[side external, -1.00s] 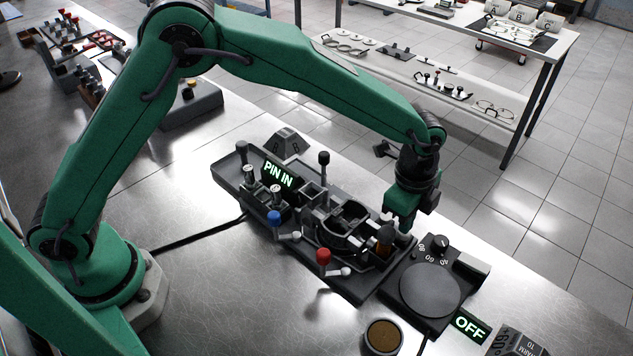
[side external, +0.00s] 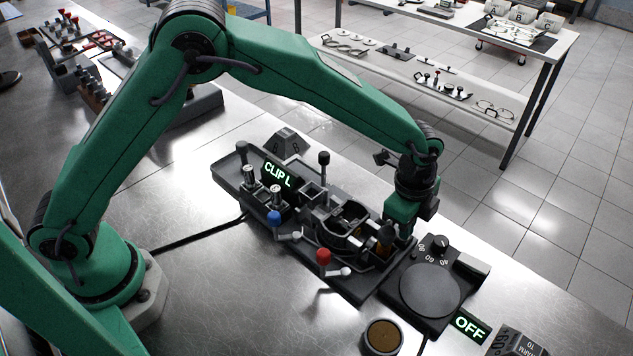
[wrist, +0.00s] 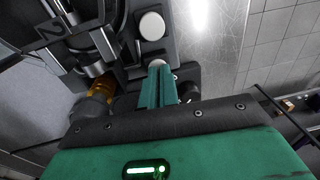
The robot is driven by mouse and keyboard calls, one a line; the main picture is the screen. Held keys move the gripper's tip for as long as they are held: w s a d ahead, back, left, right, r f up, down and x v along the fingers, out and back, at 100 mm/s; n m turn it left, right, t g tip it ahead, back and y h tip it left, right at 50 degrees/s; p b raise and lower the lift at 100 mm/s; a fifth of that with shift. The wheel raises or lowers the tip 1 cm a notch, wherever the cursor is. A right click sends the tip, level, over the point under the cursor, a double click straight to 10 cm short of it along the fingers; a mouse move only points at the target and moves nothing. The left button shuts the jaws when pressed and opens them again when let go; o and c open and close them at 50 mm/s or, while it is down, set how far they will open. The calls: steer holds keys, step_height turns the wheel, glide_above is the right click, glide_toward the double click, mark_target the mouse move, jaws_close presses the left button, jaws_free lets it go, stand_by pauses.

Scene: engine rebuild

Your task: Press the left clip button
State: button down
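My gripper (side external: 402,232) is over the right end of the black engine fixture (side external: 352,292). In the wrist view its two green fingers (wrist: 157,74) are together with nothing visible between them. A round white button (wrist: 151,25) shows in full beyond the fingertips. A second white button (wrist: 157,63) lies right at the fingertips and is mostly hidden by them; I cannot tell whether they touch it. The lit display (side external: 278,174) on the fixture reads "CLIP L". An amber-coloured part (wrist: 101,88) sits left of the fingers.
A blue-knobbed lever (side external: 274,217) and a red-knobbed lever (side external: 323,256) stand along the fixture's front. A dial unit with a round plate (side external: 430,290) is to the right, beside an "OFF" display (side external: 470,327). A round brown-topped cup (side external: 383,337) stands in front.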

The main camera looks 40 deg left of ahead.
steer(key=shift+s+a+f, duration=0.15)
steer(key=shift+s+f, duration=0.15)
steer(key=shift+f, duration=0.15)
step_height(320, 180, up, 15)
steer(key=shift+s, duration=0.2)
stand_by(0.8)
steer(key=s+a+r+n+t, duration=0.1)
steer(key=s+a+r+n, duration=0.35)
steer(key=a, duration=0.45)
steer(key=s+a+r+n+t, duration=0.1)
steer(key=s+a+r+n, duration=0.3)
steer(key=a, duration=0.5)
steer(key=s+a+f+n+t, duration=0.2)
steer(key=s+a+n, duration=0.7)
steer(key=s+a, duration=0.3)
steer(key=shift+s+t+y, duration=0.3)
steer(key=shift+s+t, duration=0.1)
steer(key=shift+s, duration=0.45)
